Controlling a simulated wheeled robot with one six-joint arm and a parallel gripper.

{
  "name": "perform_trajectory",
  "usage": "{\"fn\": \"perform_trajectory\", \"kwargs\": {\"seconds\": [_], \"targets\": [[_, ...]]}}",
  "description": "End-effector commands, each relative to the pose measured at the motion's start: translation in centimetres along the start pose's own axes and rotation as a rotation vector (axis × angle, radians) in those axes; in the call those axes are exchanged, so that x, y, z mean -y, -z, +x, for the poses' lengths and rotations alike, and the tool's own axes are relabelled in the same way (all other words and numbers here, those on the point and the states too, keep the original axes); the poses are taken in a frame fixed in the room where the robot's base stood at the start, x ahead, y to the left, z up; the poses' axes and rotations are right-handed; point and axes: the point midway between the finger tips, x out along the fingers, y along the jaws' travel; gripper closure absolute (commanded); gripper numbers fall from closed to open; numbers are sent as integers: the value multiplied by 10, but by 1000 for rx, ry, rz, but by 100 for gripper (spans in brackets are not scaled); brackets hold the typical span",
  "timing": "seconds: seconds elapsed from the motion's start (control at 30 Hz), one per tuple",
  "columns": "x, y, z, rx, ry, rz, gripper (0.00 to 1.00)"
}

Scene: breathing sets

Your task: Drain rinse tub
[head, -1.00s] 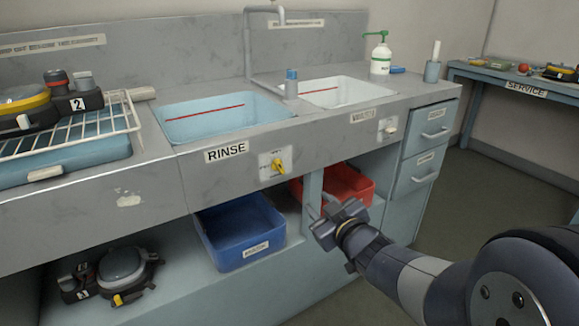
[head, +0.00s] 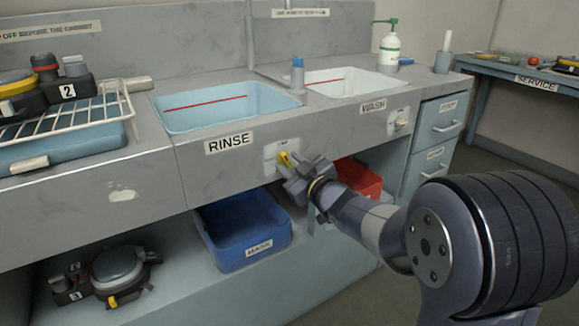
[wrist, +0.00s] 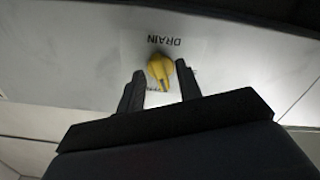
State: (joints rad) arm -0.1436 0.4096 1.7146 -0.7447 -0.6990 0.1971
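The rinse tub (head: 225,106) is a light blue basin in the counter, with a red line on its inner wall and a RINSE label (head: 229,143) on the front panel. Below and right of the label is a yellow drain knob (head: 284,159) on a pale plate. The knob also shows in the wrist view (wrist: 160,70), under an upside-down DRAIN label (wrist: 164,40). My gripper (head: 290,166) is at the knob in the head view. In the wrist view my gripper (wrist: 158,82) is open, one finger each side of the knob, with gaps; contact is not visible.
The white wash tub (head: 355,82) is to the right, with its own knob (head: 401,119). A blue bin (head: 240,235) and a red bin (head: 358,178) stand on the lower shelf. A breathing set (head: 108,272) lies at lower left. A wire rack (head: 95,112) stands on the counter.

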Motion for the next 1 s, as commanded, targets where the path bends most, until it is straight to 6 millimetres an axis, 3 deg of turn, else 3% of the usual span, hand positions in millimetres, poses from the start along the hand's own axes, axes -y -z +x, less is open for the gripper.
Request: {"fn": "perform_trajectory", "kwargs": {"seconds": [0.43,0.83,1.0], "targets": [[0,0,9,1,-1,0,67],[0,0,9,1,-1,0,100],[0,0,9,1,0,0,100]]}}
